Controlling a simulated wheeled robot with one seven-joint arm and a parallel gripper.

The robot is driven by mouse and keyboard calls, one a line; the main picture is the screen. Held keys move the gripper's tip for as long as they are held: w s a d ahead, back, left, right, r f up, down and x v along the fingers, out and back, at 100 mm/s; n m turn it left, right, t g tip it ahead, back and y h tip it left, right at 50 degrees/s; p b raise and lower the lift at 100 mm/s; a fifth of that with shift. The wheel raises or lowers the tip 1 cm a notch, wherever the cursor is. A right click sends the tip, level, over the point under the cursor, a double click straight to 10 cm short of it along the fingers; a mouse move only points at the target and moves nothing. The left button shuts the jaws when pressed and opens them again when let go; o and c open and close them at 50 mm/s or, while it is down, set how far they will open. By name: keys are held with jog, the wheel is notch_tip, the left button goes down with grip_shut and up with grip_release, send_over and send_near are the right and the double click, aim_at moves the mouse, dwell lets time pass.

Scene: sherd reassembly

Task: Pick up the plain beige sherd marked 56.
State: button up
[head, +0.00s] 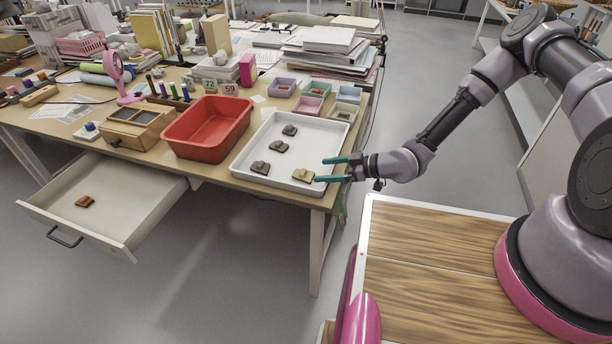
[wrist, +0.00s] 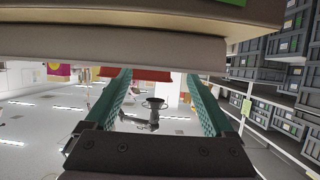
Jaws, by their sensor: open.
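The beige sherd (head: 303,175) lies in the right front part of the white tray (head: 262,188), near the table's front edge. Its mark is too small to read. My gripper (head: 320,170) is open, with its two green fingers pointing left at the tray's right side. The fingertips are just right of the beige sherd, and nothing is between them. In the wrist view my gripper (wrist: 158,85) is also open and empty; the sherd cannot be made out there.
Three dark sherds (head: 289,130) (head: 278,146) (head: 260,167) share the tray. A red bin (head: 208,128) stands to its left, small pastel boxes (head: 309,103) behind it. An open drawer (head: 140,215) at lower left holds an orange-brown sherd (head: 85,201). Cards (head: 230,88) read 72 and 59.

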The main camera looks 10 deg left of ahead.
aim_at(306, 172)
jog(key=shift+f+x, duration=0.1)
jog(key=shift+x, duration=1.7)
jog(key=shift+f+x, duration=0.15)
jog(key=shift+x, duration=1.6)
jog(key=shift+s+d, duration=0.1)
jog(key=shift+s, duration=0.05)
grip_shut()
jog(key=shift+r, duration=0.1)
